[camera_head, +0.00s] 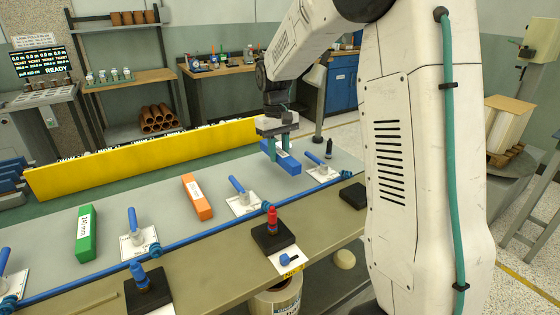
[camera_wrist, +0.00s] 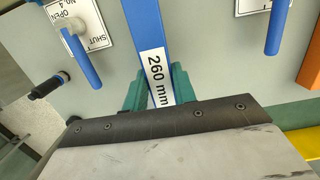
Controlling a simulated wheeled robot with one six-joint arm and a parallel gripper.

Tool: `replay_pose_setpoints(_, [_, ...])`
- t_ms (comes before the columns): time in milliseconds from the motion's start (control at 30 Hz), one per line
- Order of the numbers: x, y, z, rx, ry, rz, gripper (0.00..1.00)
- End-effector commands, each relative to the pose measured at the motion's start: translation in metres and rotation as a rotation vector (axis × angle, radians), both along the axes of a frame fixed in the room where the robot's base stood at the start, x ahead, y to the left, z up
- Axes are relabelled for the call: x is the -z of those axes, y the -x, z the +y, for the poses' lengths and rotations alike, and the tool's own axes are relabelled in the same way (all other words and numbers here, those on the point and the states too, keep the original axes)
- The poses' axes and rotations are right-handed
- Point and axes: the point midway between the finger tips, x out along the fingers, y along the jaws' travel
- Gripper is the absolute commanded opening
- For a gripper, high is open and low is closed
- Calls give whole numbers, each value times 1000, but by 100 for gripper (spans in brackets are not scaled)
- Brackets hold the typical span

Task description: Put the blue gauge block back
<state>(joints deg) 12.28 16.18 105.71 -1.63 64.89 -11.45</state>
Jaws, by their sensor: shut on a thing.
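The blue gauge block (camera_head: 284,158) is a long bar with a white label. The label reads 260 mm in the wrist view, where the block (camera_wrist: 147,28) runs from the top edge down between my teal fingers. My gripper (camera_head: 277,148) points down and is shut on the block, over the far right part of the grey bench top. It also shows in the wrist view (camera_wrist: 157,92). I cannot tell whether the block's underside touches the bench. An orange block (camera_head: 197,197) and a green block (camera_head: 87,235) lie on the bench to the left.
A yellow barrier (camera_head: 140,158) runs along the bench's back. Valves with blue handles (camera_head: 238,186) stand on white plates along a blue pipe (camera_head: 190,238). One plate (camera_wrist: 85,20) beside the block reads SHUT and OPEN. A red fitting (camera_head: 272,220) on a black base stands in front. A black peg (camera_head: 329,150) stands far right.

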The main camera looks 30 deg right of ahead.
Motion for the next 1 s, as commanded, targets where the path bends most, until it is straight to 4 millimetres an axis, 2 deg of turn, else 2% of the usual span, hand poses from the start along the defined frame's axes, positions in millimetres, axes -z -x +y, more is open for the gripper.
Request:
replay_pose_setpoints(33, [2, -5, -3, 1, 0, 1, 0])
replay_pose_setpoints(233, [33, -2, -3, 2, -1, 3, 0])
replay_pose_setpoints(600, [38, -2, -2, 2, 0, 1, 0])
replay_pose_setpoints(633, [39, -2, -2, 2, 0, 1, 30])
replay_pose_setpoints(700, [38, -2, -2, 2, 0, 0, 49])
replay_pose_setpoints(1000, [37, -3, -2, 2, 0, 0, 49])
